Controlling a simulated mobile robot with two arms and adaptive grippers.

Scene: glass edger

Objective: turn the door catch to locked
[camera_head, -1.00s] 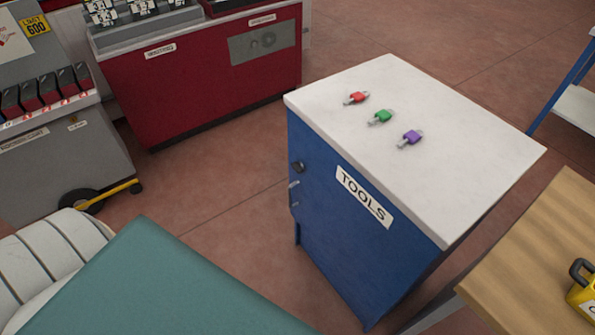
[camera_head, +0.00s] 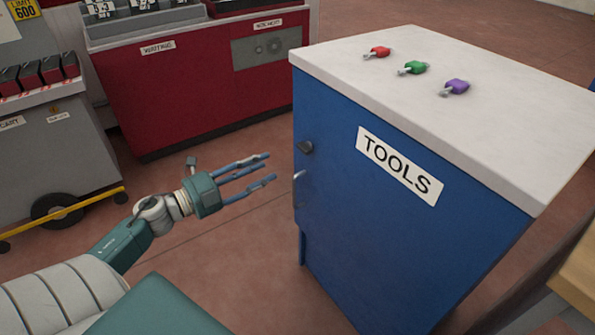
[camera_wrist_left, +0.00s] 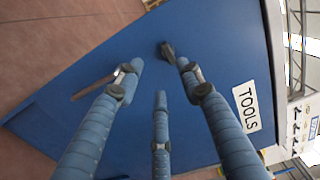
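The blue tools cabinet (camera_head: 400,220) stands right of centre, its door facing me with a white TOOLS label (camera_head: 399,166). The small dark door catch (camera_head: 305,147) is near the door's upper left edge, above a metal handle (camera_head: 299,188). My left gripper (camera_head: 267,169) is left of the door, fingers spread and empty, pointing at the catch and handle and apart from them. In the left wrist view the catch (camera_wrist_left: 168,52) lies beyond the fingertips, between two fingers; the handle (camera_wrist_left: 95,85) is partly behind the left finger. My right gripper is not in view.
Red, green and purple keys or tags (camera_head: 414,68) lie on the cabinet's white top (camera_head: 500,110). A red machine (camera_head: 200,90) and a grey cart (camera_head: 55,150) stand behind on the left. A wooden tabletop (camera_head: 580,275) is at lower right. Floor left of the cabinet is clear.

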